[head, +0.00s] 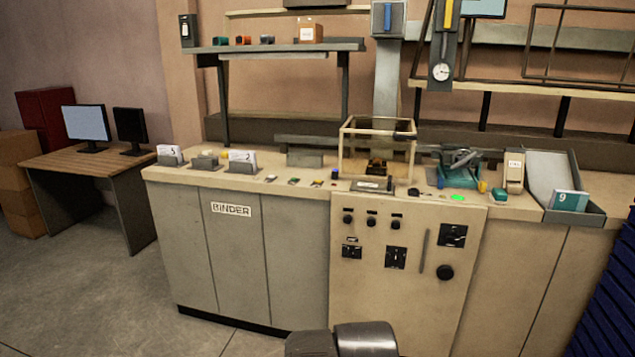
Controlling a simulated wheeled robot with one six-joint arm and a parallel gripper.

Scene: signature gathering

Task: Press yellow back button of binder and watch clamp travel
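The binder is a long beige and grey machine (265,255) with a "BINDER" label (231,209) on its front. Small coloured pieces lie along its front top edge: one red (271,178), one green (294,181) and one yellowish (317,184). I cannot tell which is the yellow back button. A clear-walled box frame (348,150) stands on top, with a dark and yellow mechanism (376,168) inside. A teal device with grey levers (460,165) stands to its right. I cannot tell which part is the clamp. My gripper is not in view; dark parts of my arm show at the bottom edge.
A control panel (405,285) with knobs is on the front. A lit green patch (457,198) is on the worktop. A grey tray (575,212) with a teal "9" booklet (567,201) stands at right. Card holders (205,163) stand at left. The floor (110,300) front left is clear.

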